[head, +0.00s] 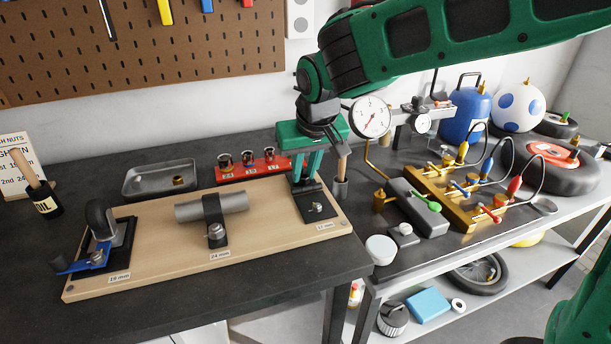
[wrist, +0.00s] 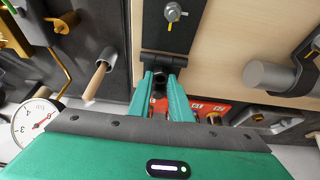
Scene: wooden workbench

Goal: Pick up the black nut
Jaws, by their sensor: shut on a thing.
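My gripper (head: 305,178) reaches down over the back of the black plate at the 17 mm station, at the right end of the wooden board. In the wrist view my gripper (wrist: 163,78) has its green fingers closed around a small dark thing, which appears to be the black nut (wrist: 158,85). The fingers hide most of it, and in the head view I cannot make it out. The black plate (head: 320,207) carries a bolt with a silver nut (head: 316,207), in front of my fingers. I cannot tell whether the held nut still touches the plate.
The wooden board (head: 150,262) also bears a grey pipe in a clamp (head: 212,207) and a blue-handled clamp (head: 95,258). Behind it are a metal tray (head: 150,190) and a red socket holder (head: 250,172). A wooden-handled tool (head: 342,165) stands just right of my gripper, near a dial gauge (head: 370,117).

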